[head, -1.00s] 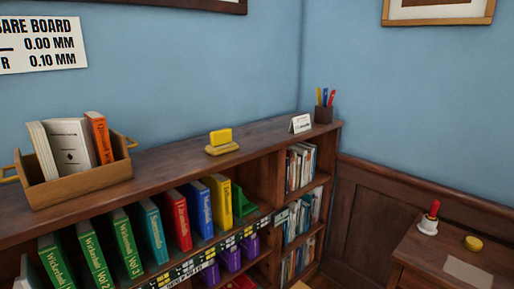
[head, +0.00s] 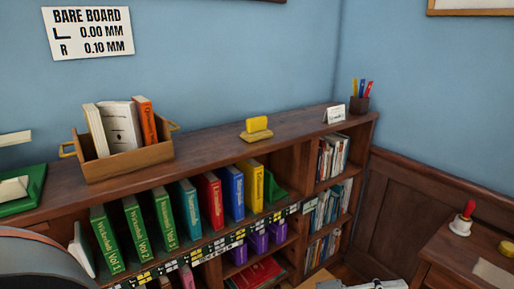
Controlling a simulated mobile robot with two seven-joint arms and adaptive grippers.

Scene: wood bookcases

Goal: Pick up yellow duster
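A yellow duster (head: 257,124) stands on its long edge on a flat yellowish base or block (head: 256,136). Both are on the top of the wooden bookcase (head: 300,127), right of the box of books. Nothing touches the duster. A pale grey mechanical part (head: 362,284), apparently of my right arm, shows at the bottom edge, well below and right of the duster. Its fingers are not clear. A dark rounded part of mine fills the lower left corner. My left gripper is out of view.
A wooden box of books (head: 130,160) stands left of the duster. A white card (head: 335,114) and a pen holder (head: 359,104) stand at the right end. A green item (head: 22,200) is at far left. A side cabinet holds a red-handled bell (head: 462,222).

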